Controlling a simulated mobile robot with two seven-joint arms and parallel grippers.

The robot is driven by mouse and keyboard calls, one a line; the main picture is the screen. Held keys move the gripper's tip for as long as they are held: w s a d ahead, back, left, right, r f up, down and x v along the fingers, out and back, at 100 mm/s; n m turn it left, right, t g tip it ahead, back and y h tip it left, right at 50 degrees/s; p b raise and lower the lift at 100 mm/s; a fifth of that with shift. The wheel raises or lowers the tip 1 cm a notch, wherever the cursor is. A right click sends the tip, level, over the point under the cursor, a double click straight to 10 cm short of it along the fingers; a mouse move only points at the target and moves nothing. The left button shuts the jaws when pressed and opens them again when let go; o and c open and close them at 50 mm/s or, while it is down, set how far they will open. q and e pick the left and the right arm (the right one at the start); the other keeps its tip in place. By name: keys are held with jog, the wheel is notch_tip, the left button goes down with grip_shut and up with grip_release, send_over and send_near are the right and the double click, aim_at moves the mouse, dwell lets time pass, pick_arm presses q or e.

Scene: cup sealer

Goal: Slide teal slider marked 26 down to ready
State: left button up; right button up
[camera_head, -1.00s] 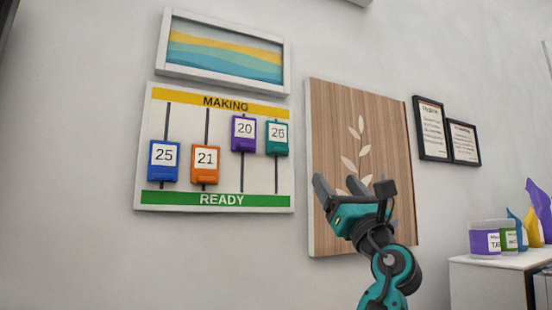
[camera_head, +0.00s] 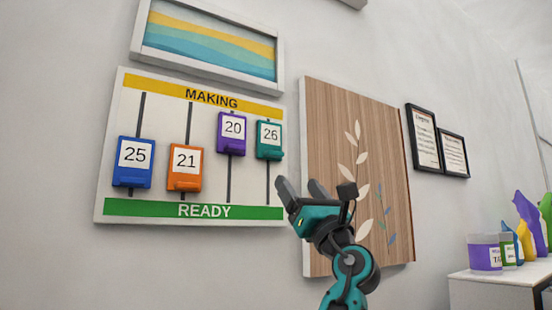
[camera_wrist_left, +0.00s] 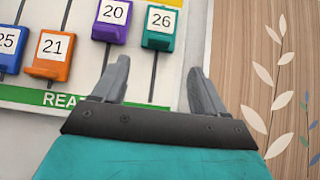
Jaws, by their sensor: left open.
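The teal slider marked 26 (camera_head: 269,139) sits high on the rightmost track of the wall board (camera_head: 120,170), near the yellow MAKING strip (camera_head: 212,98). The green READY strip (camera_head: 195,210) runs along the board's bottom. In the left wrist view the teal slider (camera_wrist_left: 158,27) is beyond the fingertips, above the gap between them. My left gripper (camera_head: 301,187) is open and empty, below and right of the slider, apart from it. It also shows in the left wrist view (camera_wrist_left: 160,80). My right gripper is not in view.
Purple slider 20 (camera_head: 231,133) is high on the adjacent track. Orange slider 21 (camera_head: 185,168) and blue slider 25 (camera_head: 134,163) sit lower, near READY. A wooden panel (camera_head: 330,110) hangs right of the board. A white counter (camera_head: 490,290) stands at lower right.

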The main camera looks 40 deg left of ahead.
aim_at(277, 155)
pick_arm(q)
jog(key=p+x, duration=0.2)
jog(key=x, duration=0.9)
jog(key=shift+w+a+r+p, duration=0.1)
jog(key=shift+a+r+p, duration=0.15)
jog(key=shift+p, duration=0.05)
grip_shut()
